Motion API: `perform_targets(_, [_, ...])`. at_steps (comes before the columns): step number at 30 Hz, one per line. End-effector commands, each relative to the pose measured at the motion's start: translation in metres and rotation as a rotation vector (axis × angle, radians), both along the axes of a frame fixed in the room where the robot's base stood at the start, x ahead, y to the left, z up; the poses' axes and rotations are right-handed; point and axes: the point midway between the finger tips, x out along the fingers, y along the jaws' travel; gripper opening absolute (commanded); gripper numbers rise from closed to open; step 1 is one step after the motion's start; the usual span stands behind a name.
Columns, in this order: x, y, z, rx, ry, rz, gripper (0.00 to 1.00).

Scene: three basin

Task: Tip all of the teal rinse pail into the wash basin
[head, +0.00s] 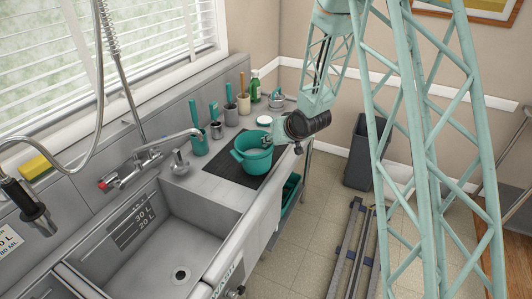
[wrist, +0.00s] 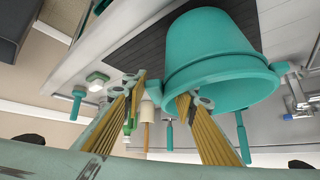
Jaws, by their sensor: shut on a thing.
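The teal rinse pail (head: 253,160) stands upright on a dark ribbed mat on the counter, right of the wash basin. My gripper (head: 266,141) is at the pail's right rim and shut on the pail. In the wrist view, which is upside down, the pail (wrist: 215,50) fills the upper right. My gripper's fingers (wrist: 166,88) are at its rim, but the exact contact is hard to see. The pail's contents are hidden. The wash basin (head: 148,252) is grey, with a drain, litre marks on its back wall and WASH lettering on its front edge.
A tap (head: 170,140) reaches over the basin's back edge. A sprayer on a hose (head: 28,203) hangs at the left. Cups holding teal-handled brushes (head: 199,141) and a green bottle (head: 255,86) stand behind the pail. A grey bin (head: 365,150) stands on the floor.

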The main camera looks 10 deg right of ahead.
Motion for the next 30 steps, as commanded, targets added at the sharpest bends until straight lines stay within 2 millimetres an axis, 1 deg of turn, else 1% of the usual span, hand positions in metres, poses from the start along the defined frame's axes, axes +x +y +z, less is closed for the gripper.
perform_targets(1, [0.006, -0.004, -0.002, 0.000, -0.004, -0.025, 0.09])
perform_targets(3, [0.012, -0.010, -0.002, 0.001, -0.004, -0.063, 0.09])
perform_targets(12, [0.031, -0.027, -0.001, 0.001, -0.003, -0.188, 0.09])
perform_targets(19, [0.038, -0.034, 0.001, 0.001, -0.003, -0.248, 0.09])
perform_targets(30, [0.041, -0.037, 0.002, 0.000, -0.002, -0.273, 0.09])
